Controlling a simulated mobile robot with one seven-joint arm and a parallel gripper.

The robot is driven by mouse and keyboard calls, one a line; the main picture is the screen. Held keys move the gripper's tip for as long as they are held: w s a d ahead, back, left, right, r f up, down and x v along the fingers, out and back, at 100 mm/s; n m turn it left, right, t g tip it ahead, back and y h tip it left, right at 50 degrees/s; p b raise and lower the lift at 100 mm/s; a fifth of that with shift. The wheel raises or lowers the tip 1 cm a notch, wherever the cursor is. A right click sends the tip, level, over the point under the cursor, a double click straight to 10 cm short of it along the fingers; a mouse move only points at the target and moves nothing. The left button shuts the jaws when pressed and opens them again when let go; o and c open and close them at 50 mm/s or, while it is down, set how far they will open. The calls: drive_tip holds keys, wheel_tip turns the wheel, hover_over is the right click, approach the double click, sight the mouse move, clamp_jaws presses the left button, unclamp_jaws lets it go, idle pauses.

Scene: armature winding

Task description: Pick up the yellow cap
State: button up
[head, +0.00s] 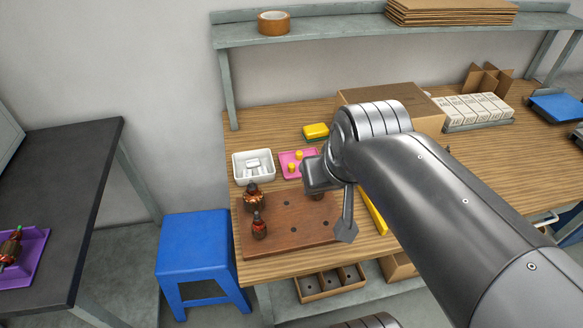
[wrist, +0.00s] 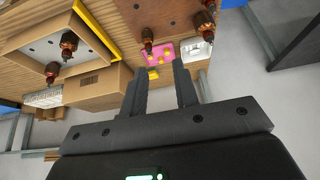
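Yellow caps (head: 292,168) stand on a small pink tray (head: 284,157) at the back left of the wooden table. In the wrist view, the yellow caps (wrist: 153,73) and the pink tray (wrist: 171,50) show beyond the space between my fingers. My gripper (wrist: 158,68) is open, with two dark fingers apart and nothing between them. It is apart from the caps. In the head view my arm hides part of the area right of the tray, and the fingers are not clear there.
A white tray (head: 240,178) with white pieces stands left of the pink tray. A brown board (head: 290,230) holds copper-wound armatures (head: 259,226) in front. A yellow and dark block (head: 316,131) lies behind. A cardboard box (head: 425,105) stands right; a shelf (head: 340,27) hangs above.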

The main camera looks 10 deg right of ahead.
drive_tip(key=w+g, duration=0.1)
drive_tip(key=w, duration=0.8)
drive_tip(key=g, duration=0.4)
hover_over(292, 164)
wheel_tip(292, 164, down, 18)
drive_tip(key=r, duration=0.1)
wheel_tip(292, 164, down, 12)
drive_tip(key=shift+s+a+r, duration=0.1)
drive_tip(key=shift+r, duration=0.05)
clamp_jaws()
